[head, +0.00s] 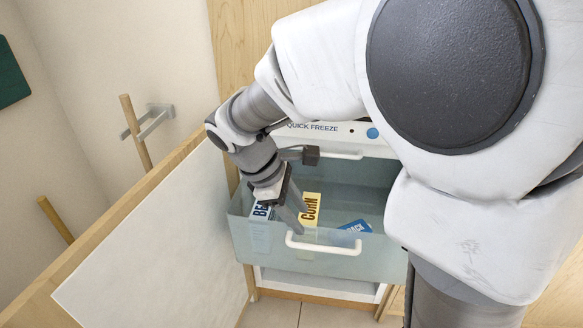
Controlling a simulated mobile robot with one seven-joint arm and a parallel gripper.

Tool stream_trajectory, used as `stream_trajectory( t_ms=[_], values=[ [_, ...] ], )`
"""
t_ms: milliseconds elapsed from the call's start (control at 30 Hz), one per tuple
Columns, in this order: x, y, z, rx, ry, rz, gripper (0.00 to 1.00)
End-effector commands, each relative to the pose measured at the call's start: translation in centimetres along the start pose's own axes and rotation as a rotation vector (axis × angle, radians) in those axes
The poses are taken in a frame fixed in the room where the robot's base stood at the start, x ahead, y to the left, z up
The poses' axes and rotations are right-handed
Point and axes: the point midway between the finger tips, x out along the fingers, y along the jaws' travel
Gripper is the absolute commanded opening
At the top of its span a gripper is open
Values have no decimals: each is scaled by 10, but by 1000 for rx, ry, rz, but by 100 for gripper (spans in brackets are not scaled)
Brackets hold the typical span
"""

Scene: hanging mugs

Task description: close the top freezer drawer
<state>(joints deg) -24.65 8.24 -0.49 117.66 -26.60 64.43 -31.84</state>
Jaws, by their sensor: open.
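The top freezer drawer (330,262) is pulled out, a translucent blue-green bin with a white handle (324,245) on its front. Inside it are a yellow box marked CORN (311,207), a white box with partly hidden lettering (261,211) and a blue packet (356,226). My gripper (293,222) is open and points down over the drawer, near the handle's left end. I cannot tell whether its fingers touch the handle or a box. My arm hides the drawer's right side.
A freezer panel labelled QUICK FREEZE (312,127) sits above the drawer. The open door (150,245) stands close on the left. Wooden poles (135,130) are by the wall beyond it. Some tiled floor (325,317) shows below the drawer.

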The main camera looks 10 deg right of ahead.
Motion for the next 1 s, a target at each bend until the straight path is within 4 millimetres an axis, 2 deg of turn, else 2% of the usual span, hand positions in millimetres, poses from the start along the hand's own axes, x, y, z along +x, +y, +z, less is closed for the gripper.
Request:
stream_trajectory(
  t_ms=[33,300,500,700,967,1000],
  values=[
    [16,-1,0,0,-4,-3,48],
    [74,-1,0,1,-3,-3,48],
    [105,-1,0,1,-1,-1,48],
    [117,0,0,1,0,-1,48],
    [117,0,0,1,0,0,48],
    [117,0,0,1,0,0,45]
  ],
)
